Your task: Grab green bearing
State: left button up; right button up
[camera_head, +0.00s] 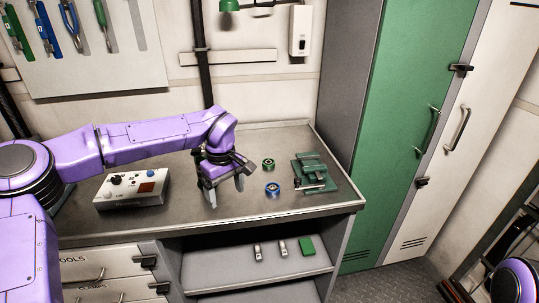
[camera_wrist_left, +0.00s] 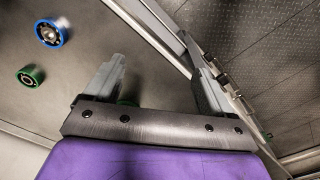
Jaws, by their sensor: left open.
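The green bearing (camera_head: 268,164) is a small ring lying on the workbench, behind the blue bearing (camera_head: 272,189). In the left wrist view the green bearing (camera_wrist_left: 31,76) is at the left, below the blue bearing (camera_wrist_left: 50,32). My right gripper is not in view.
A green fixture (camera_head: 313,172) stands on the workbench (camera_head: 185,220) to the right of the bearings. A control box (camera_head: 131,190) with knobs is at the left. The lower shelf (camera_head: 225,270) holds small parts. A green locker (camera_head: 405,130) rises at the right.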

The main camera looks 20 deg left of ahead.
aim_at(267, 163)
jog(key=z, duration=0.05)
jog(key=i, duration=1.1)
